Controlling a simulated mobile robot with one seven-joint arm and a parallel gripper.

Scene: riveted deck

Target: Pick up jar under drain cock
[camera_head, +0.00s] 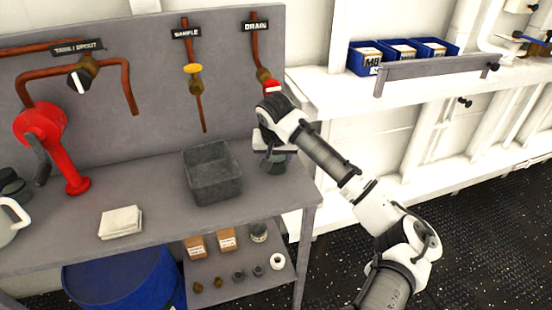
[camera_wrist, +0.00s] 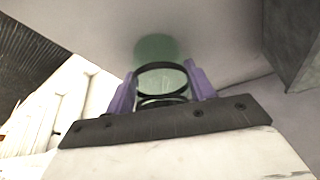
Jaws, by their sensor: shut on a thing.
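The jar (camera_head: 275,160) is small, greenish and see-through, below the drain cock (camera_head: 269,86) with its red handle and DRAIN label (camera_head: 255,26). In the wrist view the jar (camera_wrist: 160,80) shows a dark round rim between two purple fingers. My gripper (camera_head: 273,150) is shut on the jar; in the wrist view the gripper (camera_wrist: 160,90) has a finger on each side of it. The arm hides part of the jar in the head view. I cannot tell whether its base touches the bench (camera_head: 160,175).
A grey open bin (camera_head: 212,175) stands left of the jar; its wall (camera_wrist: 297,40) shows in the wrist view. A folded white cloth (camera_head: 120,222) and red hand pump (camera_head: 45,135) are farther left. Blue bins (camera_head: 365,60) sit on a right-hand shelf. The bench edge is close right.

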